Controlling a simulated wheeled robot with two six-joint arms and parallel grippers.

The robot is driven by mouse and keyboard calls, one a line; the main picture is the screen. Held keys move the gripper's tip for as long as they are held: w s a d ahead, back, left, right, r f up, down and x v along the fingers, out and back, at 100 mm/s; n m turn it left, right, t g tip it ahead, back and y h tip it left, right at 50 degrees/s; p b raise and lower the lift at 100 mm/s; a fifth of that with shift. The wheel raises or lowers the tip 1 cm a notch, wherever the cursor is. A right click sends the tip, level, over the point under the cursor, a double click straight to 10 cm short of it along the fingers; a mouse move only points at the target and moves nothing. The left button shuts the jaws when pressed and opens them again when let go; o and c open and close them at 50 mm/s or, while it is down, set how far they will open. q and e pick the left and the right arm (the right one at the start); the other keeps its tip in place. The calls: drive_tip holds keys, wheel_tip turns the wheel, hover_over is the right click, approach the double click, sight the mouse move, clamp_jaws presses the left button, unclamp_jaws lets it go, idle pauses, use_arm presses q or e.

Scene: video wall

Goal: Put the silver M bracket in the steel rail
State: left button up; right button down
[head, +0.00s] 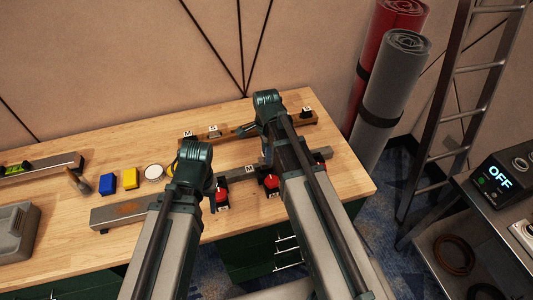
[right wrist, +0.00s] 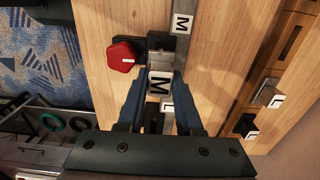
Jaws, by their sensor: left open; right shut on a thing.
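The silver M bracket (right wrist: 159,84) is between the fingers of my right gripper (right wrist: 158,88), which is shut on it, its M label facing the wrist camera. It is over or at the steel rail (right wrist: 180,45); I cannot tell whether it touches. The rail also shows in the head view (head: 118,212), running across the table front, with an M label (head: 249,169) along it. In the head view, my right gripper (head: 266,152) is mostly hidden by its arm. My left gripper (head: 210,188) is open near the rail, largely covered by its own arm.
Red knobs (head: 221,193) (right wrist: 122,57) sit along the rail's front. A wooden rail (head: 232,131) behind carries several labelled brackets. Blue (head: 107,184) and yellow blocks (head: 130,178), a round white-topped thing (head: 153,172) and a level (head: 17,169) lie left.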

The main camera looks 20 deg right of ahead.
sight(266, 168)
use_arm(q)
drive_tip(key=shift+f+b, duration=0.6)
use_arm(e)
drive_tip(key=shift+f, duration=0.55)
idle(0.5)
use_arm(q)
drive_tip(key=shift+f+b, duration=0.6)
drive_tip(key=shift+b, duration=0.05)
use_arm(e)
drive_tip(key=shift+f, duration=0.65)
use_arm(q)
drive_tip(key=shift+f, duration=0.25)
use_arm(e)
drive_tip(key=shift+f, duration=0.25)
use_arm(q)
drive_tip(key=shift+f+b, duration=0.45)
drive_tip(key=shift+b, duration=0.2)
use_arm(e)
drive_tip(key=shift+f, duration=0.45)
use_arm(q)
drive_tip(key=shift+f+b, duration=0.3)
use_arm(e)
drive_tip(key=shift+f, duration=0.25)
use_arm(q)
drive_tip(key=shift+f+b, duration=0.35)
use_arm(e)
drive_tip(key=shift+f, duration=0.4)
